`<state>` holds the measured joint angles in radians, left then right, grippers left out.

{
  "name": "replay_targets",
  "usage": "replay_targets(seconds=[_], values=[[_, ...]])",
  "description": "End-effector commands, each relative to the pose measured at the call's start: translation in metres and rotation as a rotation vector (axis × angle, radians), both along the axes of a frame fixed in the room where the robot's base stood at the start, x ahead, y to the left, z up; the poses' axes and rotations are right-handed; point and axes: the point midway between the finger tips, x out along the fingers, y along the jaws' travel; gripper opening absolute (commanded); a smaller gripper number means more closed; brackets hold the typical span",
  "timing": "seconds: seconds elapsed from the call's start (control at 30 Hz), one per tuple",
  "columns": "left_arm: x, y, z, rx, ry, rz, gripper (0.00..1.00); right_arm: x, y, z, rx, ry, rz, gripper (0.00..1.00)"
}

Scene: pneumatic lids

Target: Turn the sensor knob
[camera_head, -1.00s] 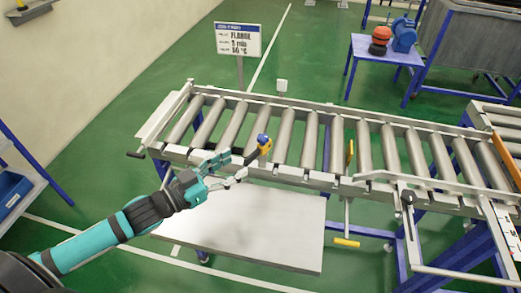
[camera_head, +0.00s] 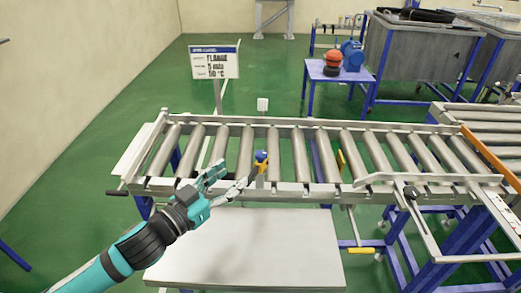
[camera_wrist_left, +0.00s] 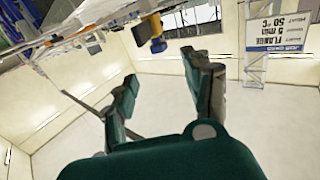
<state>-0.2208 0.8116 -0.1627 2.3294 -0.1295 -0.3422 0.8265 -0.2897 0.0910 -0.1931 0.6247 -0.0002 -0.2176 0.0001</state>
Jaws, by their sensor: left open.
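A small blue and yellow part, which looks like the sensor knob (camera_head: 261,158), is mounted at the near rail of the roller conveyor (camera_head: 300,188). It also shows in the left wrist view (camera_wrist_left: 157,40), near the top middle, beyond the fingertips. My left gripper (camera_head: 237,172) is open and empty, just left of the knob and slightly nearer to me. In the left wrist view its two fingers (camera_wrist_left: 160,68) are spread apart, and a gap separates them from the knob. My right gripper is in no view.
A sign (camera_head: 214,63) on a post stands behind the conveyor. A pale flat panel (camera_head: 245,250) lies low in front. A yellow handle (camera_head: 360,250) and a metal frame stick out at the right. A blue table (camera_head: 338,76) stands farther back.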

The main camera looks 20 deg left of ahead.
Motion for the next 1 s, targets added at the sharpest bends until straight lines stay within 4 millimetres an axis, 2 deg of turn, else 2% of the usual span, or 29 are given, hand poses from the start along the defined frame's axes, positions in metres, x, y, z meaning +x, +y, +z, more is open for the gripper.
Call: replay_targets(seconds=[0.2, 0.53, 0.7, 1.0], values=[[0.037, -0.014, 0.004, -0.002, -0.003, 0.001, 0.51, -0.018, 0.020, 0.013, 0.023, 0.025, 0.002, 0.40], [0.090, -0.035, 0.003, -0.001, -0.001, 0.001, 0.51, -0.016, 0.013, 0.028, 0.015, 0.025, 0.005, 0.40], [0.104, -0.041, 0.001, 0.001, -0.001, 0.000, 0.51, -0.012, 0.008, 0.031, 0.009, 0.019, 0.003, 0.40], [0.107, -0.043, -0.001, 0.000, 0.000, -0.001, 0.51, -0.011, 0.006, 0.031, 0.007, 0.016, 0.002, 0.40]])
